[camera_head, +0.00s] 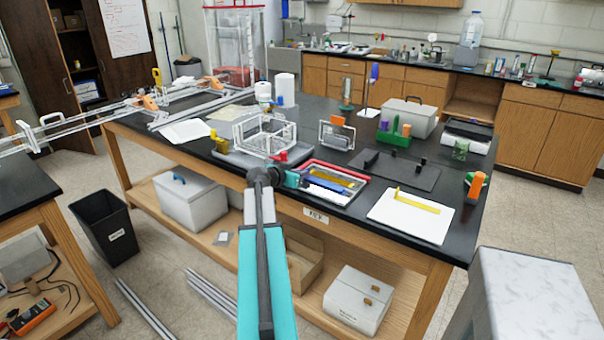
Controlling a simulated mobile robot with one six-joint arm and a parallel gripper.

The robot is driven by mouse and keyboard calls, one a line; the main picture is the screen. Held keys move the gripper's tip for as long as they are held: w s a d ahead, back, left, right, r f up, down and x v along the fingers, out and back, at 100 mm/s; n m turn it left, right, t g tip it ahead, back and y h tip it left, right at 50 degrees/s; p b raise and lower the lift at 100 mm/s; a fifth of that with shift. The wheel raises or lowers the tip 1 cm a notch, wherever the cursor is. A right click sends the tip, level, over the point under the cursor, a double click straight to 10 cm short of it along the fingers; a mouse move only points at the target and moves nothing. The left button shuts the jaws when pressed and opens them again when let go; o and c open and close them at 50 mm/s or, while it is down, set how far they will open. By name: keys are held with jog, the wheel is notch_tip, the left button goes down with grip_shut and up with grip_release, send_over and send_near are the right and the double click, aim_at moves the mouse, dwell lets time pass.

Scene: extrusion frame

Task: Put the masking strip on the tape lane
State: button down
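A yellow strip (418,203) with a small upright yellow tab at its left end lies on a white sheet (408,228) at the front right of the black-topped bench. A shallow tray with a red and white rim (335,168) lies left of it and holds flat blue, yellow and pale strips. I cannot tell by sight which of these is the masking strip or which is the tape lane. My arm reaches up from the bottom centre. My gripper (292,179) is near the bench's front edge, left of the tray; its fingers are too small and partly hidden to read.
A grey tray with a clear frame (265,135) stands behind my gripper. A dark plate (395,170) with black knobs lies behind the white sheet. A green rack (394,134), a grey case (408,116) and an orange-and-green object (475,185) stand to the right.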

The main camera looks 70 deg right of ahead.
jog(key=shift+f+b, duration=0.2)
jog(key=shift+b, duration=0.1)
jog(key=c, duration=2)
grip_release()
jog(key=shift+r+p, duration=0.2)
jog(key=shift+p, duration=0.1)
jog(key=shift+w+a, duration=0.1)
jog(key=shift+a, duration=0.2)
jog(key=b+v, duration=0.2)
jog(key=v, duration=0.9)
jog(key=shift+a+r, duration=0.1)
jog(key=shift+a, duration=0.05)
